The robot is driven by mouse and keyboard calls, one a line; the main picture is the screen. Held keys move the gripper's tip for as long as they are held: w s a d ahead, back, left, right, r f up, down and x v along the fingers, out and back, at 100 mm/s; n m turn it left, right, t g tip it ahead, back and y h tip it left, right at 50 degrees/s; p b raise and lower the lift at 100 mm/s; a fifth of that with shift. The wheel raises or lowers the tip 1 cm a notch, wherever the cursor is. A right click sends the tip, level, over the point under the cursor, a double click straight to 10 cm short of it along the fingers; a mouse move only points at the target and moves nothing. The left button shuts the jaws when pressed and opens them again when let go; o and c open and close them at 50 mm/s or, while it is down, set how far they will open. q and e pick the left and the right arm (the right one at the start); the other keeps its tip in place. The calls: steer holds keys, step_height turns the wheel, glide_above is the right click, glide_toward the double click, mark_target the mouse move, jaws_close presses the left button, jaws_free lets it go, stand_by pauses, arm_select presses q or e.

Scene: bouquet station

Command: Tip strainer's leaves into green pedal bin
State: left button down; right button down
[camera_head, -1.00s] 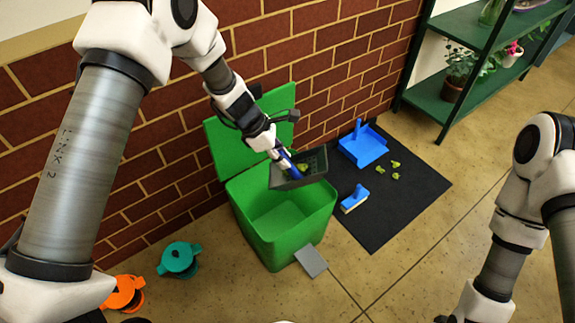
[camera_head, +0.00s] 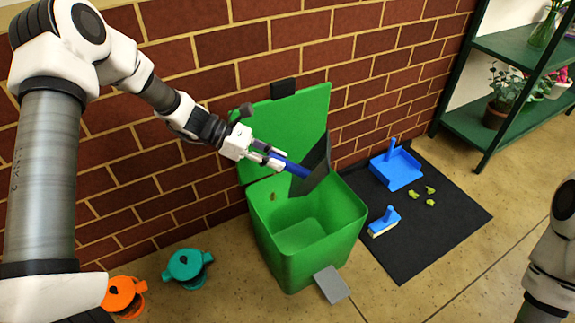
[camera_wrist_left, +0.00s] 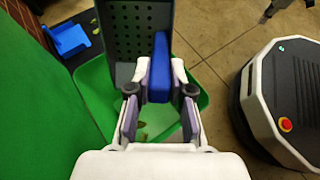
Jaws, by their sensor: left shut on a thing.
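My left gripper (camera_head: 278,163) is shut on the blue handle (camera_head: 292,168) of the dark grey strainer (camera_head: 317,163). The strainer is tilted steeply, nearly on edge, above the open green pedal bin (camera_head: 325,252). The bin's lid (camera_head: 285,118) stands up against the wall. A small brownish-green leaf (camera_head: 272,197) shows within the bin's opening; I cannot tell if it is falling or touching the wall. The left wrist view shows the strainer's perforated face (camera_wrist_left: 128,38), with no leaves visible on it, and the gripper (camera_wrist_left: 159,95) around the handle. My right gripper is out of view.
A grey pedal (camera_head: 332,284) juts from the bin's front. On a black mat (camera_head: 430,245) are a blue dustpan (camera_head: 397,170), a blue brush (camera_head: 384,220) and several leaves (camera_head: 430,190). Teal (camera_head: 187,266) and orange (camera_head: 123,295) pots stand left. A green shelf (camera_head: 478,130) stands right.

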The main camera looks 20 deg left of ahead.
arm_select(q)
steer(key=s+a+f+t+h+b, duration=0.1)
steer(key=a+f+h+b, duration=0.2)
steer(key=b, duration=0.5)
steer(key=shift+s+a+f+h, duration=0.15)
steer(key=shift+a+f+h, duration=0.25)
steer(key=shift+a+h, duration=0.35)
